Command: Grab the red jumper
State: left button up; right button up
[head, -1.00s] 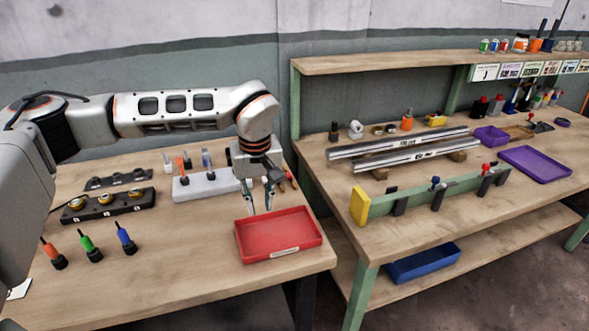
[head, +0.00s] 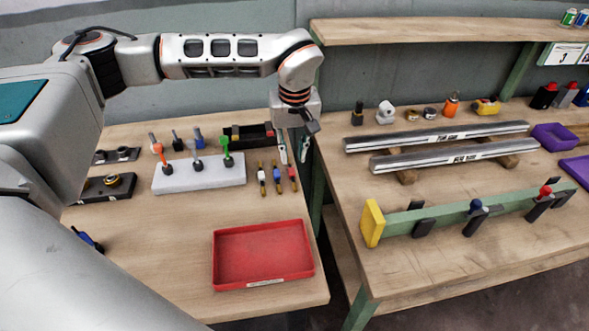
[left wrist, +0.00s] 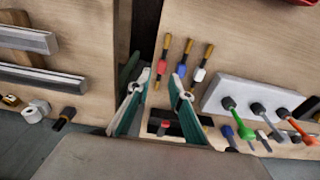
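My right gripper is out of view.
A red tray (head: 262,255) lies in front. A gap separates this bench from the right bench (head: 450,260), which carries rails.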

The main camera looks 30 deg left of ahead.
aim_at(291, 171)
pick_arm(q)
jog(key=f, duration=0.6)
jog(key=shift+w+a, duration=0.15)
jog(key=shift+a, duration=0.2)
jog(key=shift+r, duration=0.1)
jog(key=shift+c, duration=0.4)
grip_shut()
